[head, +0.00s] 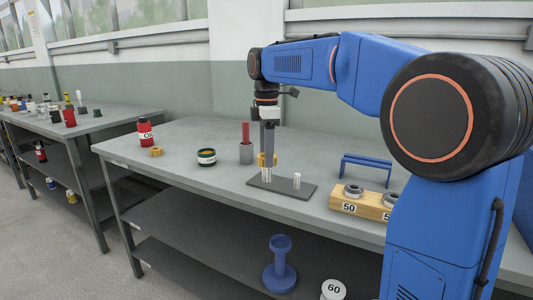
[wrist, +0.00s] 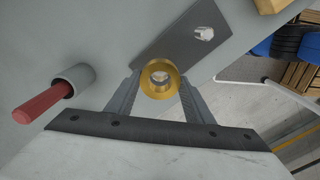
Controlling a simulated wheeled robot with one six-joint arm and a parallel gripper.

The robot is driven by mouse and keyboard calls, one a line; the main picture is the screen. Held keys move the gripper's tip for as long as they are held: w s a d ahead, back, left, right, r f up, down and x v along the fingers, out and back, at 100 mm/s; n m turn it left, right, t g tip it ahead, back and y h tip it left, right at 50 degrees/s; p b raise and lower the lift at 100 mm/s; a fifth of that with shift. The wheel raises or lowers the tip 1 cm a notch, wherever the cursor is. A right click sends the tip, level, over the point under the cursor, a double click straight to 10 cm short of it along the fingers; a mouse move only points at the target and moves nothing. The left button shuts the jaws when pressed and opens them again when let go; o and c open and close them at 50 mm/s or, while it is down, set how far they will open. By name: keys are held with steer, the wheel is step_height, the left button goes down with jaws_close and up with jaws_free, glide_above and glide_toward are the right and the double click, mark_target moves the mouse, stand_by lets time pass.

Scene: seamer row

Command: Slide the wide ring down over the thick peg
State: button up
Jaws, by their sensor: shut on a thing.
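My gripper (wrist: 160,85) is shut on a gold ring (wrist: 161,79), one finger on each side of it. In the head view the ring (head: 261,159) is held above a dark base plate (head: 262,183). A pale metal peg (head: 267,174) stands on the plate under the gripper. In the wrist view a pale peg end (wrist: 160,76) shows through the ring's hole. I cannot tell whether the ring is around the peg's top or just above it. A second short metal peg (head: 297,181) stands apart on the plate, also in the wrist view (wrist: 204,33).
A grey cup with a red stick (head: 246,146) stands left of the plate, near the gripper. Farther left are a dark tin (head: 207,157), a yellow part (head: 156,152) and a red bottle (head: 145,132). Right are a blue stand (head: 366,162) and a wooden block marked 50 (head: 361,207).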

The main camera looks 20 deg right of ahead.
steer(key=shift+f, duration=2.8)
stand_by(0.6)
steer(key=o, duration=1.2)
step_height(320, 180, up, 17)
steer(key=shift+r, duration=0.2)
steer(key=shift+s, duration=0.1)
